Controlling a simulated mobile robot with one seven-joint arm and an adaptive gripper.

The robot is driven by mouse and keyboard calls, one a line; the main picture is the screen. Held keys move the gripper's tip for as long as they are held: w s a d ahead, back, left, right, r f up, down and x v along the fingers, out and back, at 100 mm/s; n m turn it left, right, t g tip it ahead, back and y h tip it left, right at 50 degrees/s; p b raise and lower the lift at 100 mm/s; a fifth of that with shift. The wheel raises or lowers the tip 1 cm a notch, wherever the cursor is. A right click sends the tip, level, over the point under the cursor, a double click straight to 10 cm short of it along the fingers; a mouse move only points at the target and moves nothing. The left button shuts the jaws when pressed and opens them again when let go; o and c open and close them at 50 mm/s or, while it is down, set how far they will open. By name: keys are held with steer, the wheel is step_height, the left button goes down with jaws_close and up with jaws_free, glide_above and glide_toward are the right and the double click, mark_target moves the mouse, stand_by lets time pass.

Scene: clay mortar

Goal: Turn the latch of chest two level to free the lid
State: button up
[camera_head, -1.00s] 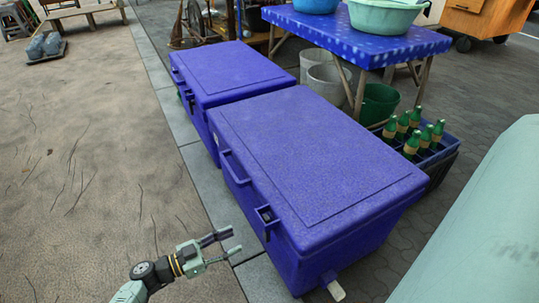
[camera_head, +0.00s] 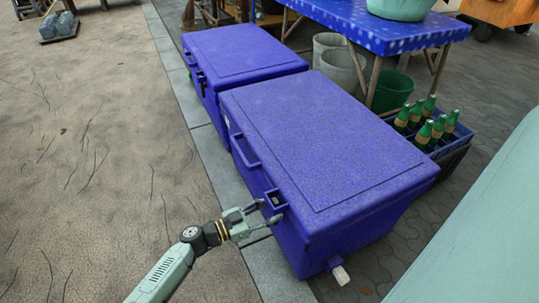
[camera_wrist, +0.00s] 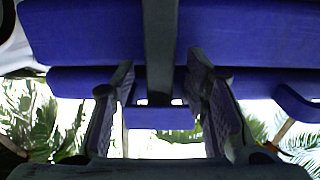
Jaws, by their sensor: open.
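Two blue chests stand in a row, the near chest (camera_head: 325,145) and the far chest (camera_head: 245,60), both with lids down. No readable number shows which is chest two. The near chest's latch (camera_head: 275,197) is a small blue fitting with a dark opening, on the front under the lid edge. My gripper (camera_head: 262,211) is open, its fingertips close to this latch. In the wrist view my open fingers (camera_wrist: 167,100) stand either side of a dark upright strip and a small blue piece. I cannot tell whether they touch it, nor the latch's angle.
The near chest's handle (camera_head: 246,152) is left of the latch; it also shows in the wrist view (camera_wrist: 297,105). A white drain spout (camera_head: 341,274) sticks out low at the right. Bottles in a crate (camera_head: 452,155) stand behind.

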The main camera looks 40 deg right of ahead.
steer(key=shift+c, duration=0.3)
jaws_close()
steer(key=shift+m, duration=0.3)
steer(key=m, duration=0.2)
steer(key=m+b, duration=0.1)
steer(key=m, duration=0.1)
steer(key=shift+s+a+f, duration=0.1)
steer(key=shift+s+f, duration=0.05)
steer(key=shift+s, duration=0.2)
steer(key=m, duration=0.1)
steer(key=m+b, duration=0.1)
steer(key=m, duration=0.3)
steer(key=shift+s+f, duration=0.25)
steer(key=shift+s, duration=0.05)
steer(key=m+b, duration=0.1)
steer(key=m, duration=0.1)
steer(key=m+b, duration=0.1)
steer(key=m, duration=0.1)
steer(key=shift+s+a+f, duration=0.1)
steer(key=shift+s+f, duration=0.05)
steer(key=shift+f, duration=0.2)
steer(key=shift+s+f+m+b, duration=0.15)
steer(key=shift+m+b, duration=0.65)
steer(key=shift+m, duration=1.4)
